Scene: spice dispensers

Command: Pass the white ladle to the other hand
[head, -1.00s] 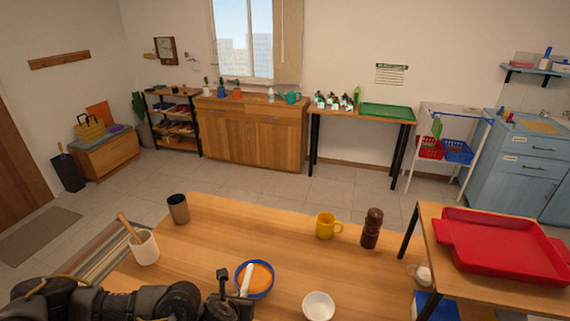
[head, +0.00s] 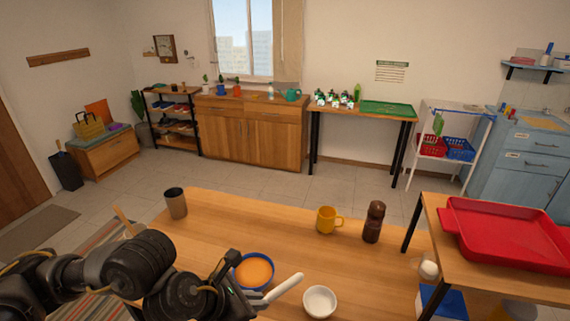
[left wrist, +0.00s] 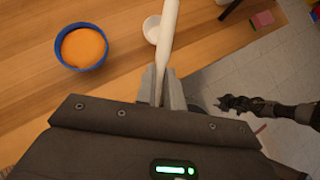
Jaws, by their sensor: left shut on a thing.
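The white ladle (head: 285,287) is held in my left gripper (head: 259,298), with its pale shaft pointing up and right past the blue bowl. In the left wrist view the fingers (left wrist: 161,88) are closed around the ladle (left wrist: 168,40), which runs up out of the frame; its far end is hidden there. My right gripper does not show in the head view. In the left wrist view a dark arm with a gripper (left wrist: 232,103), which looks like my right one, reaches in from the right, apart from the ladle; its jaws are too small to judge.
The blue bowl with orange contents (head: 254,271) and a white bowl (head: 319,302) stand near the ladle. A yellow mug (head: 327,220), a brown pepper mill (head: 373,222) and a brown cup (head: 175,203) stand farther back. A red tray (head: 510,235) lies on the side table. The table's middle is clear.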

